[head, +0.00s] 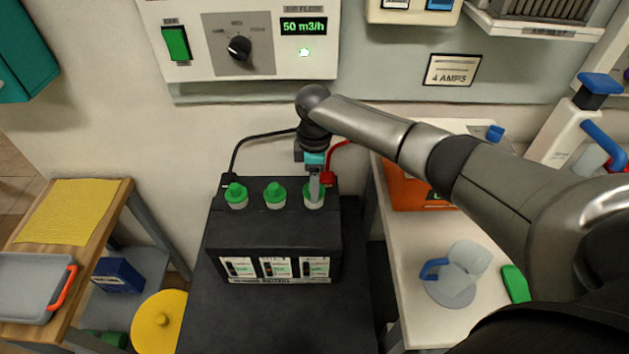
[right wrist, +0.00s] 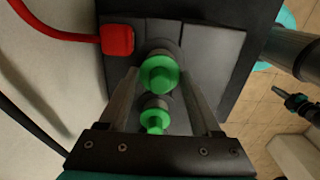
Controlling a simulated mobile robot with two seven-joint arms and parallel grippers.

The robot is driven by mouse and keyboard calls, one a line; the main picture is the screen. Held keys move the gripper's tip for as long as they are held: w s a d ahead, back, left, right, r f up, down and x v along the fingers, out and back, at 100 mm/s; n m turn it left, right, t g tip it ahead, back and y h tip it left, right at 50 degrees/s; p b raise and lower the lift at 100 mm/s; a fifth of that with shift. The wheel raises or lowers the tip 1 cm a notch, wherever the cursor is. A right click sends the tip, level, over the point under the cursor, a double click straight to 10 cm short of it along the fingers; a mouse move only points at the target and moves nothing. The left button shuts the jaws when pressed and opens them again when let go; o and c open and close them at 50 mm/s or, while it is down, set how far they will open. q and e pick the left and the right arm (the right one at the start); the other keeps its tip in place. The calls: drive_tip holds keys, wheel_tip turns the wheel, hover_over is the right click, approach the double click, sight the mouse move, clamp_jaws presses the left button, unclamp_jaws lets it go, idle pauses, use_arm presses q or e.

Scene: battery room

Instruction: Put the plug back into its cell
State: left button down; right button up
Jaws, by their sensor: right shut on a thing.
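The black battery (head: 272,240) has three green plugs in a row on its top. The left plug (head: 236,192) and the middle plug (head: 275,192) stand upright in their cells. My right gripper (head: 314,188) points down at the right cell, shut on the right plug (head: 308,200), partly hidden by a finger. In the right wrist view this plug (right wrist: 159,74) shows between the fingertips, near the red terminal, with the middle plug (right wrist: 154,118) behind it. The plug is at its cell; I cannot tell whether it is fully seated. My left gripper is not in view.
A red cable (head: 331,158) and a black cable (head: 250,139) run to the battery. A jug (head: 463,270) stands on the right bench; a wooden table (head: 112,215) with a grey tray (head: 30,285) is at left.

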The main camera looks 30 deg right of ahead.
drive_tip(key=o, duration=1.4)
drive_tip(key=shift+r+p, duration=3.5)
drive_tip(key=shift+p, duration=0.55)
clamp_jaws()
